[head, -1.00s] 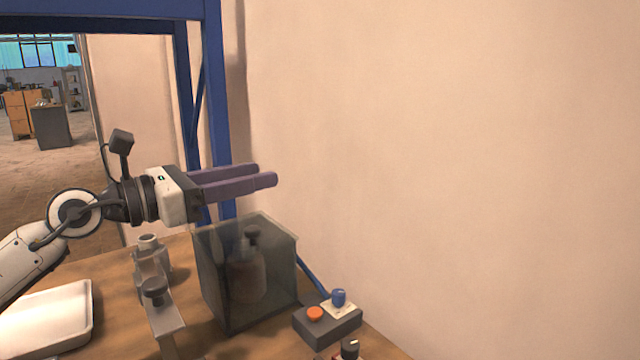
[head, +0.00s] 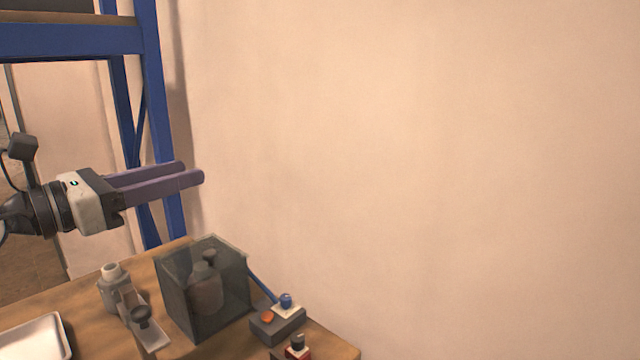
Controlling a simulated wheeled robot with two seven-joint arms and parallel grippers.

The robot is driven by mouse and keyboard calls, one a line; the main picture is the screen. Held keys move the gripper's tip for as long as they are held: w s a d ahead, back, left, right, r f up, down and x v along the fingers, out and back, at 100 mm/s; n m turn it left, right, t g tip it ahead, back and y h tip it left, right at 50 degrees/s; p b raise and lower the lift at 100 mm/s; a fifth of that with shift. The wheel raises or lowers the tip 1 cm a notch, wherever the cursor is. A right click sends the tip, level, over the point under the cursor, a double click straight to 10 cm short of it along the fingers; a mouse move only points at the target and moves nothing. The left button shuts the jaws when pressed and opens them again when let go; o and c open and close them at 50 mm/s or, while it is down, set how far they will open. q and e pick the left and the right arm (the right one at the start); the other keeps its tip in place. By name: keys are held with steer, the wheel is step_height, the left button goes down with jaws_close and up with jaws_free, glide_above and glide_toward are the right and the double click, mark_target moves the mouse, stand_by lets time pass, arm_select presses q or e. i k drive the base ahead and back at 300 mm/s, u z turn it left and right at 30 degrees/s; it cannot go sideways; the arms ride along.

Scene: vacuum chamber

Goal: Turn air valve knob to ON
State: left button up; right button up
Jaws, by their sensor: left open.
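A grey control box (head: 278,324) sits near the right edge of the wooden table. It carries an orange button (head: 267,317) and a blue knob (head: 286,300) on a pale plate. A black knob (head: 298,341) on a red and white base (head: 299,353) stands in front of it, at the bottom of the view. I cannot tell which knob is the air valve, and their settings are too small to read. My left gripper (head: 192,171) is open and empty, with its purple fingers pointing right, up and to the left of the knobs. My right gripper is not in view.
A clear dark-tinted chamber (head: 174,300) with a bottle-like object inside stands left of the control box. A grey metal fixture (head: 113,292) and a white tray (head: 50,330) are further left. A blue rack (head: 158,110) rises behind. The plain wall bounds the right.

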mark_target(285, 299)
steer(key=k, duration=1.25)
